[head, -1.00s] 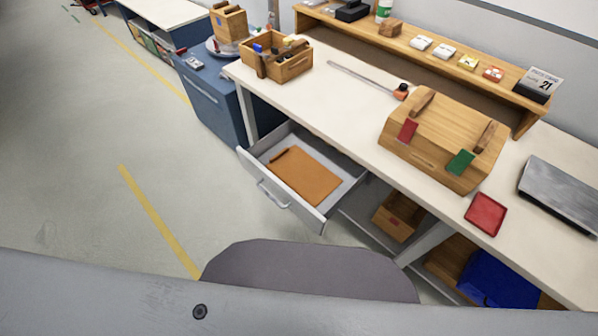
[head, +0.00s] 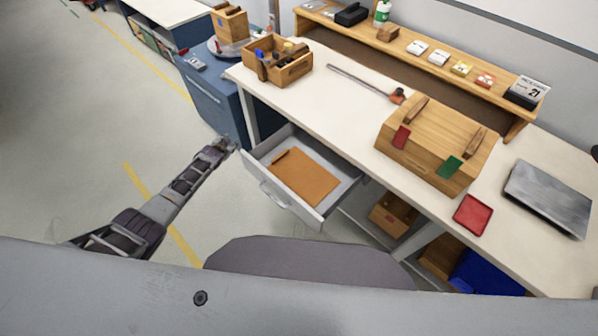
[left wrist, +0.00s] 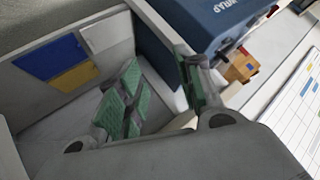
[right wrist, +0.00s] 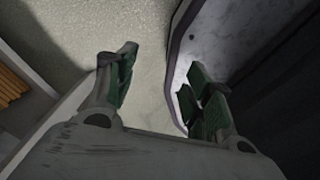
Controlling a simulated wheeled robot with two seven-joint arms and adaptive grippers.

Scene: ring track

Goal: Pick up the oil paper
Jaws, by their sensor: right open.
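The oil paper (head: 305,178) looks like a flat orange-brown sheet, lying in the open grey drawer (head: 283,197) under the workbench, with a small darker strip at its upper left. My left gripper (head: 224,146) is outside the drawer, just beyond its left corner, apart from the sheet. In the left wrist view its green-padded fingers (left wrist: 157,72) are spread with nothing held. My right gripper (right wrist: 158,78) shows only in the right wrist view, open and empty above the floor. The sheet is not visible in either wrist view.
The workbench (head: 340,105) carries a wooden tool caddy (head: 295,73), a large wooden box (head: 425,155), a red tray (head: 473,214) and a grey metal plate (head: 548,198). A blue cabinet (head: 212,100) stands left of the drawer. Floor (head: 70,130) is clear at the left.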

